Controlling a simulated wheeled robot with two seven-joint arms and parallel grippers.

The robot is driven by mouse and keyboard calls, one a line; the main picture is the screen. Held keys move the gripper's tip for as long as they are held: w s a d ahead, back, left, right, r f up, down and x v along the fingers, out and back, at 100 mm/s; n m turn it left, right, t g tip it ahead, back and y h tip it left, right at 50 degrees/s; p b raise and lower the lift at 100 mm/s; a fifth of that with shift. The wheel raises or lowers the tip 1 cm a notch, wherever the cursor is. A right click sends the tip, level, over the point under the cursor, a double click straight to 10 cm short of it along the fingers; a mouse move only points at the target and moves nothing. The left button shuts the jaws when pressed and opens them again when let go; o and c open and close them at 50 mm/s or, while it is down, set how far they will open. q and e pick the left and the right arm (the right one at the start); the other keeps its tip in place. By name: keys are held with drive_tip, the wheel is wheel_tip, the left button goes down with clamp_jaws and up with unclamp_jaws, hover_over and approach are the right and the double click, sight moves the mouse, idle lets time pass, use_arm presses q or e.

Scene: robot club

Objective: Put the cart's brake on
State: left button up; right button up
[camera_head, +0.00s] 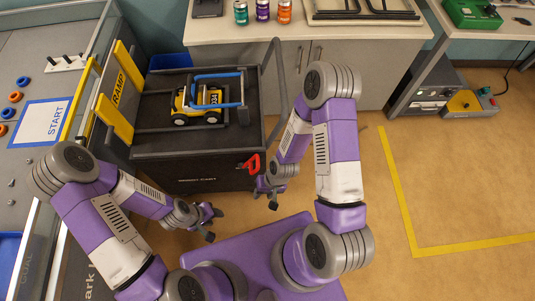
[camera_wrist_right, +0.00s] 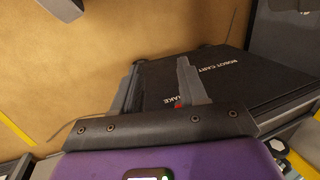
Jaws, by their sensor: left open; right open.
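The black cart (camera_head: 195,172) stands in front of the cabinet in the head view, its lettered front panel facing me. Its red brake lever (camera_head: 251,163) sits at the right end of that panel. In the right wrist view the cart's dark panel (camera_wrist_right: 225,80) shows, with a small red bit of the lever (camera_wrist_right: 179,105) mostly hidden behind a grey finger. My right gripper (camera_head: 268,195) is open and empty, just below the lever in the head view; whether it touches the lever cannot be told. My left gripper (camera_head: 214,224) is open and empty, in front of the cart.
A yellow and blue toy vehicle (camera_head: 201,103) stands on the cart's top. A table with a START sheet (camera_head: 43,121) and a yellow ramp (camera_head: 118,93) is at the left. A cabinet (camera_head: 345,58) stands behind. The floor at the right, with yellow tape (camera_head: 397,195), is clear.

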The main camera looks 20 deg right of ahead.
sight(258, 162)
drive_tip(key=w+r+h, duration=0.1)
drive_tip(key=w+r, duration=0.1)
drive_tip(key=w, duration=0.2)
drive_tip(key=w+d+r+h+b, duration=0.1)
drive_tip(key=w+r+h, duration=0.1)
drive_tip(key=w+r, duration=0.1)
drive_tip(key=w+r+h+b, duration=0.1)
drive_tip(key=w+r, duration=0.1)
drive_tip(key=w, duration=0.3)
drive_tip(key=shift+w+d+r, duration=0.15)
drive_tip(key=shift+w+r, duration=0.1)
drive_tip(key=shift+r, duration=0.15)
drive_tip(key=shift+w+m+h, duration=0.15)
drive_tip(key=shift+m+h, duration=0.15)
drive_tip(key=f, duration=0.2)
drive_tip(key=f+b, duration=0.1)
drive_tip(key=f, duration=0.1)
drive_tip(key=f+b, duration=0.1)
drive_tip(key=f, duration=0.2)
drive_tip(key=shift+d, duration=0.3)
clamp_jaws()
